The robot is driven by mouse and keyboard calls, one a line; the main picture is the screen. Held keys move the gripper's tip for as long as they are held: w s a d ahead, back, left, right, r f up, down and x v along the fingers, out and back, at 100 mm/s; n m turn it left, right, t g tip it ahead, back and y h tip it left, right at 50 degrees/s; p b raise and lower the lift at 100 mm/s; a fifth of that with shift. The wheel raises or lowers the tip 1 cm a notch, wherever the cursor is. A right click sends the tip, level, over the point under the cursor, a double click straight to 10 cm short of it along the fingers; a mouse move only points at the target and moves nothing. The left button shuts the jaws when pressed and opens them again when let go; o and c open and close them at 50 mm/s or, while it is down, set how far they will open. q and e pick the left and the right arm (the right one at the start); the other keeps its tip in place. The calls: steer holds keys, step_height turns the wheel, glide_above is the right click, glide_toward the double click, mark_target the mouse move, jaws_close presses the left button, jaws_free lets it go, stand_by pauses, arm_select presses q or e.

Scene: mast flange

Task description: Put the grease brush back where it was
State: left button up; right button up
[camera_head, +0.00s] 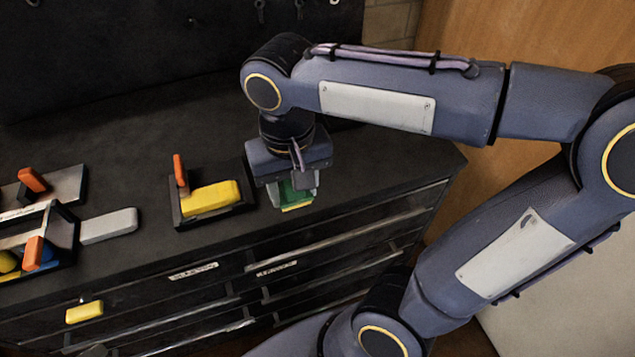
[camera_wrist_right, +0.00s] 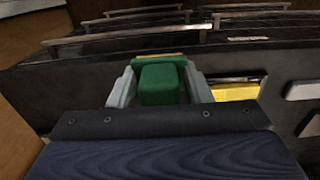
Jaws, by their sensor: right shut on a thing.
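A green block with a yellow lower edge, which looks like the grease brush (camera_head: 296,197), is between the fingers of my right gripper (camera_head: 293,186). The right gripper is shut on it near the front edge of the black cabinet top, right of a black holder. In the right wrist view the green body (camera_wrist_right: 160,86) shows between the two grey fingers, with a yellow strip at its far end. I cannot tell whether its lower edge touches the top. My left gripper is not in view.
The black holder (camera_head: 183,221) carries a yellow block (camera_head: 210,199) and an orange-handled piece (camera_head: 180,170). A grey bar (camera_head: 109,226) and another black holder (camera_head: 67,238) lie at the left. Drawers with long handles (camera_head: 335,235) front the cabinet. The top behind the holder is clear.

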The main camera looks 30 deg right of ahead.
steer(key=w+d+f, duration=0.2)
steer(key=w, duration=0.1)
steer(key=w+d+f, duration=0.2)
steer(key=w+f, duration=0.1)
steer(key=w+d+f+p, duration=0.1)
steer(key=w+d+f, duration=0.1)
steer(key=w+f, duration=0.1)
steer(key=shift+w+d+f, duration=0.15)
steer(key=shift+w+d, duration=0.2)
steer(key=shift+w, duration=0.15)
steer(key=shift+w+d+f, duration=0.1)
steer(key=shift+w+f, duration=0.1)
steer(key=f, duration=0.3)
steer(key=shift+w+d+f, duration=0.15)
steer(key=shift+w+f, duration=0.05)
steer(key=shift+f, duration=0.15)
steer(key=shift+f, duration=0.2)
steer(key=o, duration=1)
steer(key=shift+c, duration=0.2)
